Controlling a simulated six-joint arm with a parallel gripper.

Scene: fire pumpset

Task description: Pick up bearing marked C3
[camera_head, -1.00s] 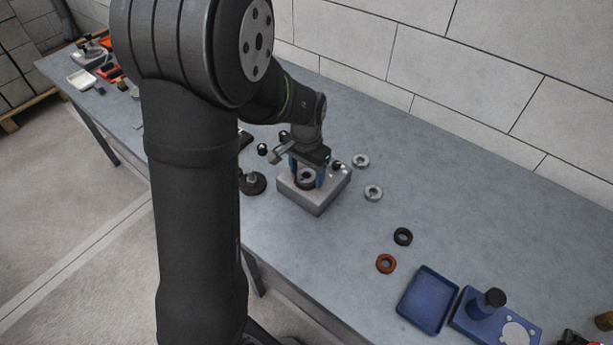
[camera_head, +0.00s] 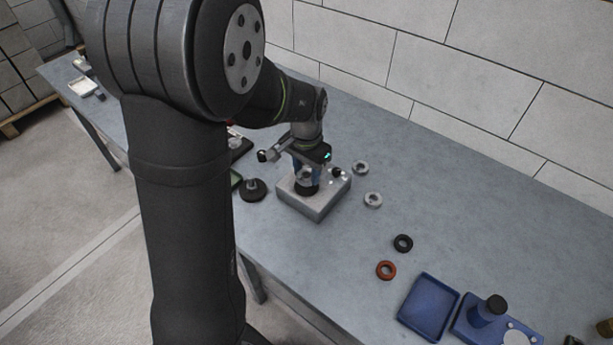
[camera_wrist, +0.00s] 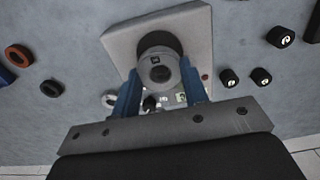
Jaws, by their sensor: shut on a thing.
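My gripper (camera_head: 306,174) is over the grey block (camera_head: 326,204) on the bench. In the wrist view its blue fingers (camera_wrist: 160,88) are shut on a grey metal bearing (camera_wrist: 158,68), one finger on either side. A small dark mark shows on the bearing's face, but I cannot read it as C3. The bearing is above the dark round seat (camera_wrist: 160,42) of the grey block; I cannot tell whether it still touches it. The head view shows the bearing only small between the fingers.
Two light metal rings (camera_head: 361,167) (camera_head: 373,200) lie right of the block. A black ring (camera_head: 403,243), an orange ring (camera_head: 386,270) and a blue tray (camera_head: 429,306) lie nearer. A black round-based part (camera_head: 253,189) stands left of the block. Dark marked knobs (camera_wrist: 229,78) show in the wrist view.

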